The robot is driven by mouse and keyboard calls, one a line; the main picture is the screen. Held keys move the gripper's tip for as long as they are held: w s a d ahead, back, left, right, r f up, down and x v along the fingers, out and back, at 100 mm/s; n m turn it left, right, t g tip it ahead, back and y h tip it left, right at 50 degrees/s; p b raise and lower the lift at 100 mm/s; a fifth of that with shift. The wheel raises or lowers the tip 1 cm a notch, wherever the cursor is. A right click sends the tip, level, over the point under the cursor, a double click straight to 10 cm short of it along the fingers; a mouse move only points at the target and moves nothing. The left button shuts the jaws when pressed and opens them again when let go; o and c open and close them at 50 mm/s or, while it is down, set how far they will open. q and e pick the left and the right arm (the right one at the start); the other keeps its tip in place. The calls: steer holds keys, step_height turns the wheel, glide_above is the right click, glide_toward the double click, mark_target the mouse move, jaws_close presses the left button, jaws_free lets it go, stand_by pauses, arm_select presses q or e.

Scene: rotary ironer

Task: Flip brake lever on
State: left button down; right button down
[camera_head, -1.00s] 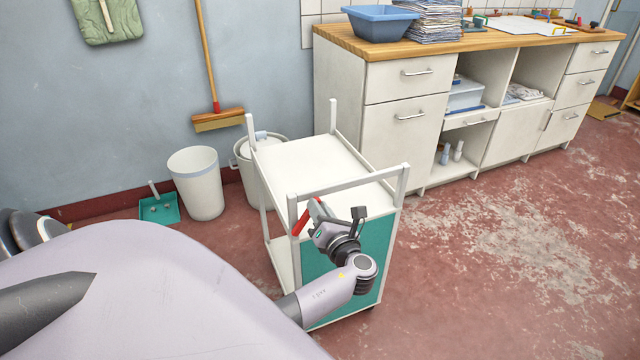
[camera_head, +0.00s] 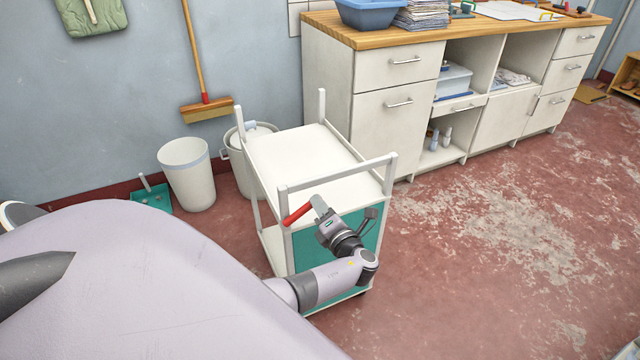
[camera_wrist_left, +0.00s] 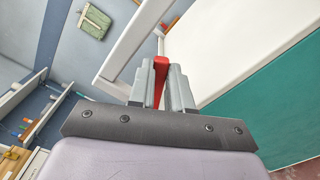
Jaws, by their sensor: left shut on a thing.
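The red brake lever (camera_head: 297,214) is at the near left corner of the white trolley (camera_head: 337,173), just below the handle rail. It slopes, with its right end higher. My left gripper (camera_head: 319,206) reaches up in front of the trolley's teal end panel and is shut on the lever. In the left wrist view the red lever (camera_wrist_left: 159,72) shows between the two grey fingers of my left gripper (camera_wrist_left: 165,80). The lever's pivot and the part inside the jaws are hidden. My right gripper is not in view.
A white bin (camera_head: 187,175) and a lidded bucket (camera_head: 236,165) stand against the wall left of the trolley. A teal dustpan (camera_head: 153,197) lies beside them. A white cabinet (camera_head: 382,140) with a wooden top stands behind. The red floor to the right is clear.

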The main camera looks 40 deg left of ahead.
arm_select(q)
steer(key=c, duration=1)
jaws_free()
steer(key=shift+c, duration=0.2)
steer(key=p+v, duration=0.1)
steer(key=v, duration=0.6)
